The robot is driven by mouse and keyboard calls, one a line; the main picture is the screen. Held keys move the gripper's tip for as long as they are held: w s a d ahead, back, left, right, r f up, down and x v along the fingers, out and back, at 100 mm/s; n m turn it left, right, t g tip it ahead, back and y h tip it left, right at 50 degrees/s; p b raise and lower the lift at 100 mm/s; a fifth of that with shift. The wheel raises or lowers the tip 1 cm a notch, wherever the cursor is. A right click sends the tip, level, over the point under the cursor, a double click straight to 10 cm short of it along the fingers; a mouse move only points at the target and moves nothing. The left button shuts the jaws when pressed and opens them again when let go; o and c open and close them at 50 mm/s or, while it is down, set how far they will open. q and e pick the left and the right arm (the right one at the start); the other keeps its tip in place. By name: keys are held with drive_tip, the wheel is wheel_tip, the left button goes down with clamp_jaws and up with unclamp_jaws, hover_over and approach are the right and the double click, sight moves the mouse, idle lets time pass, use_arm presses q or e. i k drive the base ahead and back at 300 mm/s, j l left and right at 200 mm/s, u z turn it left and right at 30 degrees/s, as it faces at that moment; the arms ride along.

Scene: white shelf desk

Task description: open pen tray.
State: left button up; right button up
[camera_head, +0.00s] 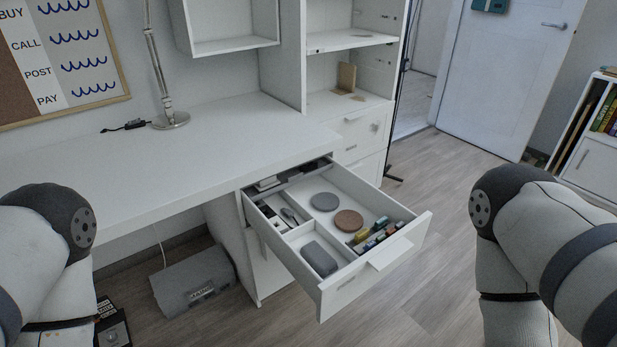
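The pen tray is a white drawer (405,238) pulled out from under the right end of the white desk (225,140). It stands open, and its compartments show. Inside lie a grey round disc (324,202), a brown round disc (349,221), a grey case (319,258) and several small coloured items (375,235) near the front. Small dark and light items lie in the left compartments. A handle (390,253) sits on the drawer front. My arms come in at the left and right edges, both clear of the drawer. Neither gripper is in view.
A lamp (170,119) stands at the back of the desk, whose top is mostly clear. A shelf unit (350,100) stands behind the drawer. A grey box (193,283) lies on the floor under the desk. The floor right of the drawer is free.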

sight(291, 179)
drive_tip(key=j+z, duration=0.25)
drive_tip(key=z, duration=0.15)
drive_tip(key=j+z, duration=0.6)
drive_tip(key=z, duration=0.15)
drive_tip(key=i, duration=0.9)
